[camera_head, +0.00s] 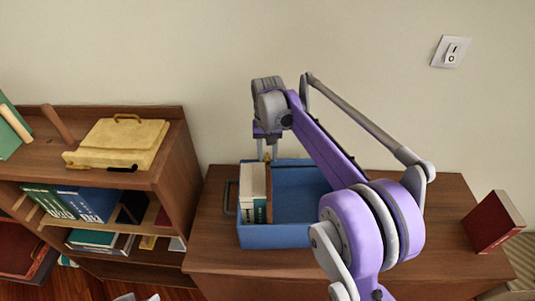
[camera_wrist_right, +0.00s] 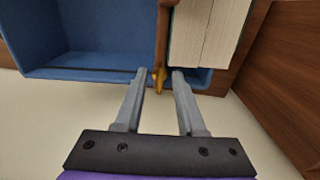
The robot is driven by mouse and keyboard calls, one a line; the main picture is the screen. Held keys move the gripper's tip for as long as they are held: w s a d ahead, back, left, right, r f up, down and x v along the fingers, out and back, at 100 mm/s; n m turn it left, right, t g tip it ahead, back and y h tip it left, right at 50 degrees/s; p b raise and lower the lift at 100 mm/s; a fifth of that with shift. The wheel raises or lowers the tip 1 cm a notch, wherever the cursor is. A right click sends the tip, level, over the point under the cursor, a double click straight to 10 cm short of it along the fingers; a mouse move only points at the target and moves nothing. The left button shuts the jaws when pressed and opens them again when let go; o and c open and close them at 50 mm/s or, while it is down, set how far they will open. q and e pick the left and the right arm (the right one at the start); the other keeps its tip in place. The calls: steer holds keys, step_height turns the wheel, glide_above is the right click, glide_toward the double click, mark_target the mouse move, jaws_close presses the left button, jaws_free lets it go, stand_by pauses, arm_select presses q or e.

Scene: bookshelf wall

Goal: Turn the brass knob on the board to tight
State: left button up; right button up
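The brass knob (camera_wrist_right: 158,79) sits at the top end of a thin brown board (camera_wrist_right: 163,38), which stands in a blue bin (camera_wrist_right: 95,72). In the head view the board (camera_head: 269,194) stands beside cream books in the bin (camera_head: 275,238). My right gripper (camera_wrist_right: 160,73) is open, with one finger on each side of the knob and a gap showing on both sides. In the head view my right gripper (camera_head: 267,156) points down at the bin's back edge, and the knob there is mostly hidden and very small. My left gripper is not in view.
The bin stands on a brown cabinet top (camera_head: 215,240). Cream books (camera_head: 252,193) fill the bin's left side; its right side is empty. A red book (camera_head: 492,222) stands at the cabinet's right. A bookshelf (camera_head: 175,175) with a yellow case (camera_head: 120,142) is at left.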

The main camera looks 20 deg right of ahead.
steer(key=shift+r, duration=0.1)
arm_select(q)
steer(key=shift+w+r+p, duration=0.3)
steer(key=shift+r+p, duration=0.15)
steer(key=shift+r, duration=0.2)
arm_select(e)
step_height(320, 180, up, 11)
steer(key=shift+f, duration=0.2)
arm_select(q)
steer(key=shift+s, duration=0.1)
arm_select(e)
steer(key=shift+f, duration=0.1)
